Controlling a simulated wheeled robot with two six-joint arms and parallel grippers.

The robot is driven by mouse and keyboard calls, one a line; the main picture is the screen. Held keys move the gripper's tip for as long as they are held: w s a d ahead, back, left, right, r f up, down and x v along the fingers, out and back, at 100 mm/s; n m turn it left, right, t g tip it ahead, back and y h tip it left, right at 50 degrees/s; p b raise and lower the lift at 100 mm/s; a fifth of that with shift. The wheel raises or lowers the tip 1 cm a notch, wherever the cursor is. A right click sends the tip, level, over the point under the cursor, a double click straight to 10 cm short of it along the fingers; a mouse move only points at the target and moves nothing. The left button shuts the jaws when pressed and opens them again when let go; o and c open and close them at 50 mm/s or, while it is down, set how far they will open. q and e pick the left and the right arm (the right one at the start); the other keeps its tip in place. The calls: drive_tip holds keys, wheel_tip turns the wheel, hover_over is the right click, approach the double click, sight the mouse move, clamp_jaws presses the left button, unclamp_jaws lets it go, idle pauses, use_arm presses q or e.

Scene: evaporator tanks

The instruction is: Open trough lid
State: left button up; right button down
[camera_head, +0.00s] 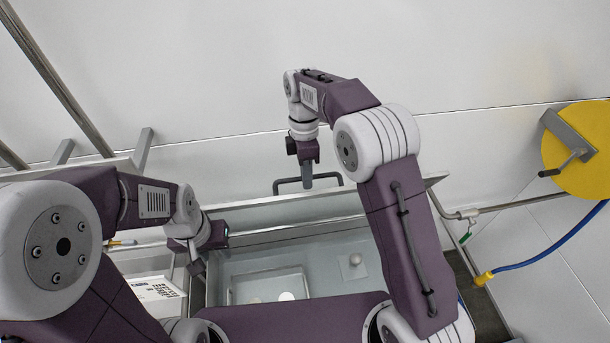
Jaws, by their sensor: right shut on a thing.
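The metal trough (214,285) stands in front of me, and its pale interior is in view. Its metal lid (270,217) is raised at the far side, close to the wall, with a dark bar handle (330,176) along its top. My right gripper (308,184) reaches down over the trough and is shut on the handle. My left gripper (199,266) is at the trough's left end, pointing down; its fingers are too small and dark to tell open from shut. My own arms and body hide the near side of the trough.
A yellow disc with a crank (580,150), a pipe (520,204) and a blue hose (540,258) are at right.

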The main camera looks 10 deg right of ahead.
drive_tip(key=shift+w+d+r, duration=0.1)
drive_tip(key=c, duration=1.5)
unclamp_jaws()
drive_tip(key=shift+o, duration=0.2)
drive_tip(key=shift+d, duration=0.2)
drive_tip(key=shift+s, duration=0.2)
drive_tip(key=shift+a, duration=0.1)
drive_tip(key=shift+w+a+r, duration=0.1)
drive_tip(key=shift+r, duration=0.05)
drive_tip(key=v, duration=0.8)
drive_tip(key=shift+r, duration=0.4)
